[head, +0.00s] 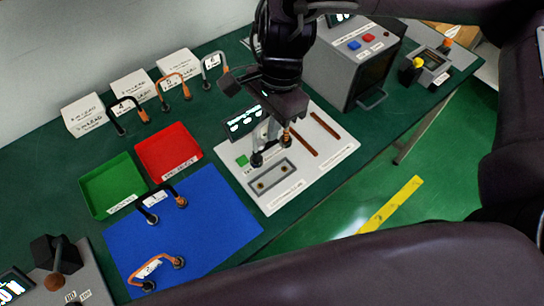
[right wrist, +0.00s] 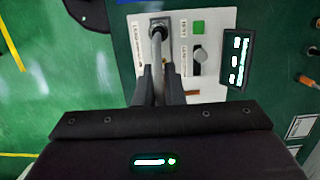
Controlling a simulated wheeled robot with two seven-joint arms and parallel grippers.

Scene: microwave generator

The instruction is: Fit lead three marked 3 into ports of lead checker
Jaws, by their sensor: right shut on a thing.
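The lead checker (head: 312,165) is a white panel with a grey port plate (head: 273,178) carrying two round ports near its front left edge. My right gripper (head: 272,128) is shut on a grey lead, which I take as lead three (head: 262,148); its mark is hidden. The lead hangs over the panel, with a dark plug end close behind the port plate and an orange end near the gripper. I cannot tell whether either end touches. My left gripper is not in view.
A blue mat (head: 215,215) holds leads 1 (head: 160,197) and 2 (head: 155,268). Green (head: 105,180) and red (head: 165,140) trays lie behind it. Leads 4, 5 and 6 stand by white blocks (head: 130,85). A grey box (head: 345,60) stands beyond the checker.

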